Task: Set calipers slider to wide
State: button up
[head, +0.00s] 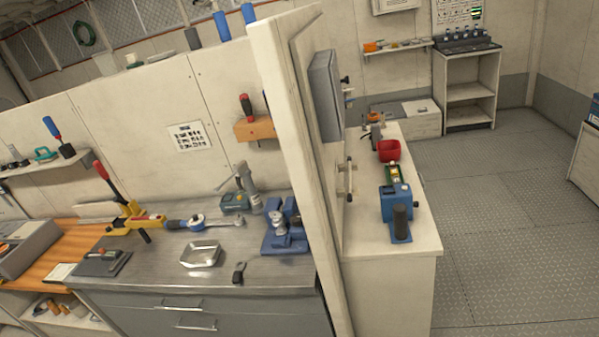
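I cannot pick out the calipers or their slider with certainty. A small metal fitting with short crosspieces (346,181) is on or beside the right face of the pale partition, above the right counter. It is too small to tell whether it is the calipers. A small dark tool (239,272) lies at the front of the metal workbench, also too small to name. My gripper is not in view.
The metal workbench (150,270) holds a shallow metal tray (200,254), a blue vise (284,228), a drill (242,190) and a yellow-and-red tool (131,216). Floor (490,230) at right is clear.

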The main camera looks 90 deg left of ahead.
aim_at(106, 255)
jog(key=u, duration=3.75)
